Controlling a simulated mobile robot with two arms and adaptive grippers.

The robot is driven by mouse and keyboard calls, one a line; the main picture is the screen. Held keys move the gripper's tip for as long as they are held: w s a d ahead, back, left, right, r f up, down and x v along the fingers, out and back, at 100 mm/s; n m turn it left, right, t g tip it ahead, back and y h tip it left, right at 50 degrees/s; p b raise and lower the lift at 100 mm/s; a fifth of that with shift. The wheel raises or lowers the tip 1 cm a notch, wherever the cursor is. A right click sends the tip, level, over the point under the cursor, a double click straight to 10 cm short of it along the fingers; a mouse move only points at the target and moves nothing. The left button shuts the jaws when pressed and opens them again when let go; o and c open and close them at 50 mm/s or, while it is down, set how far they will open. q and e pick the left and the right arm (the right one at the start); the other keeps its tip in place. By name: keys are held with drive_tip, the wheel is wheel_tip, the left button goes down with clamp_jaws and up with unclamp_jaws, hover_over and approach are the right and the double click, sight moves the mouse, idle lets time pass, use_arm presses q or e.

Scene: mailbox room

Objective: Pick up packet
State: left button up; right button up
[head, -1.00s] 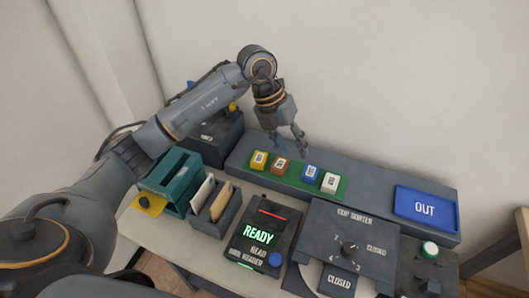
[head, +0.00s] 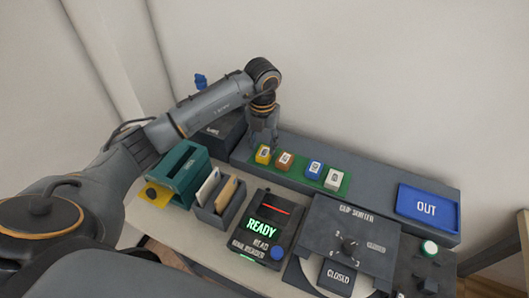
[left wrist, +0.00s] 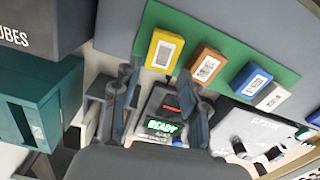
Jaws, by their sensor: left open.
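Small packets with printed labels stand in a row on a green mat (head: 330,185): a yellow packet (head: 263,157), a brown packet (head: 285,161), a blue packet (head: 314,168) and a white packet (head: 334,178). My left gripper (head: 264,143) is open and empty, just behind and above the yellow packet in the head view. In the left wrist view, the yellow packet (left wrist: 165,50) lies beyond the gap between my spread fingers (left wrist: 158,85), with the brown packet (left wrist: 208,66) beside it. My right gripper is not in view.
In front of the mat are a reader (head: 266,233) showing READY and a chip sorter panel (head: 348,228). A blue OUT tray (head: 427,206) lies at the right. A teal box (head: 178,172) and a grey card holder (head: 218,208) stand at the left.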

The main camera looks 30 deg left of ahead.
sight(264, 153)
use_arm(q)
drive_tip(key=f, duration=0.1)
drive_tip(key=f+p, duration=0.1)
drive_tip(key=f, duration=0.1)
drive_tip(key=shift+w+f, duration=0.3)
drive_tip(key=shift+f, duration=0.35)
drive_tip(key=c, duration=0.8)
drive_tip(key=shift+r, duration=0.15)
